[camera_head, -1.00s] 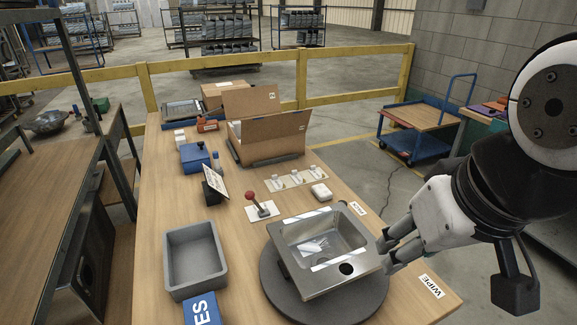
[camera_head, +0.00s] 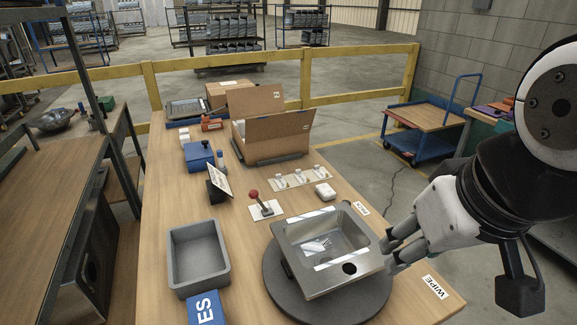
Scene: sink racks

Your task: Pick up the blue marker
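A small blue upright cylinder (camera_head: 220,160), which looks like the blue marker, stands beside a blue box (camera_head: 198,155) on the left half of the wooden table. Its lower part is partly hidden by a tilted card on a dark stand (camera_head: 217,186). My gripper (camera_head: 388,256) is at the right edge of the table, beside the steel sink (camera_head: 372,262). Its two fingers are apart with nothing seen between them. It is far from the blue cylinder, to the right and nearer the camera.
The tilted sink rests on a dark round turntable (camera_head: 285,297). A grey bin (camera_head: 198,282) and open cardboard box (camera_head: 270,135) are also on the table.

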